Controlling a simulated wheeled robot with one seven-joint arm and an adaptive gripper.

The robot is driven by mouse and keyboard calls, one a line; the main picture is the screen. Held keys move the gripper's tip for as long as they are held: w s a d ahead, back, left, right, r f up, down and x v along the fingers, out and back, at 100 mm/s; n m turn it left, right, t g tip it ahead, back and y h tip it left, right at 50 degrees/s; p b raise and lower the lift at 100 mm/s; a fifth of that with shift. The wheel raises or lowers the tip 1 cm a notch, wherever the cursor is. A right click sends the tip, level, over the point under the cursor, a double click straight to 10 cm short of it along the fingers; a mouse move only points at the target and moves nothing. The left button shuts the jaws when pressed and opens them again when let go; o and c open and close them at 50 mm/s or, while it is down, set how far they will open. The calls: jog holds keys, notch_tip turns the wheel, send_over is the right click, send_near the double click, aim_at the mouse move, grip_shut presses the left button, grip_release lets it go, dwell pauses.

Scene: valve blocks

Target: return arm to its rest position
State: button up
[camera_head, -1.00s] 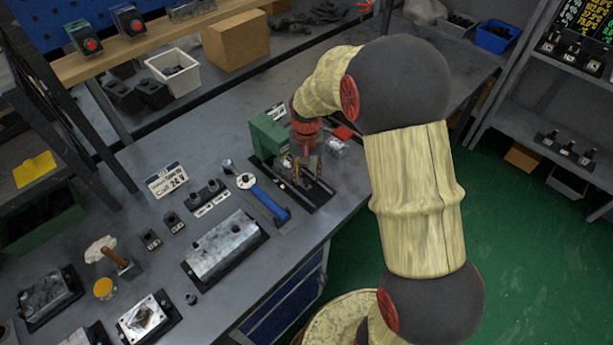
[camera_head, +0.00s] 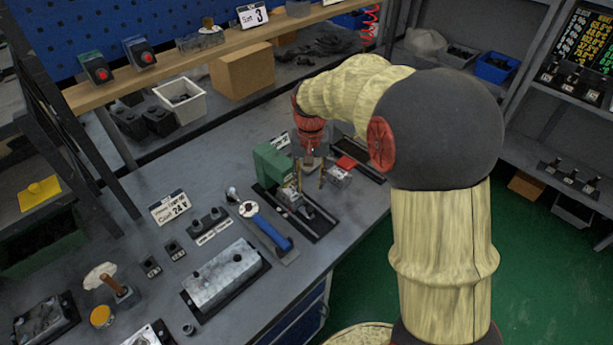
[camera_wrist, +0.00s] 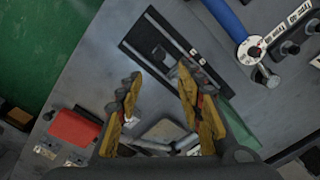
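My arm reaches from the lower right over the grey workbench (camera_head: 225,175), its beige links and dark round joints in front. My gripper (camera_head: 309,176) hangs above the bench just right of a green block (camera_head: 272,163) and a black-railed fixture (camera_head: 318,224). A small metal piece at the fixture shows close to the fingers. In the wrist view, my gripper (camera_wrist: 157,85) has its two yellow-and-black fingers apart, with nothing held between them. The black fixture plate (camera_wrist: 160,48) lies beyond the fingertips. Metal parts behind the fingers are partly hidden.
A blue-handled tool (camera_head: 266,228) and a grey metal block (camera_head: 225,275) lie left of the fixture. A red piece (camera_head: 346,162) is close to the right. A cardboard box (camera_head: 243,72) and white bin (camera_head: 181,100) stand behind. Green floor (camera_head: 515,270) is open at right.

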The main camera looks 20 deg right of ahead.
jog(key=s+a+r+n+t, duration=0.2)
jog(key=s+r, duration=0.5)
jog(key=s, duration=0.5)
jog(key=s+a+r+n+t, duration=0.3)
jog(key=s+a+r, duration=0.2)
jog(key=s, duration=0.7)
jog(key=shift+s+a+r+t, duration=0.2)
jog(key=shift+a+r+t, duration=0.1)
jog(key=shift+r, duration=0.65)
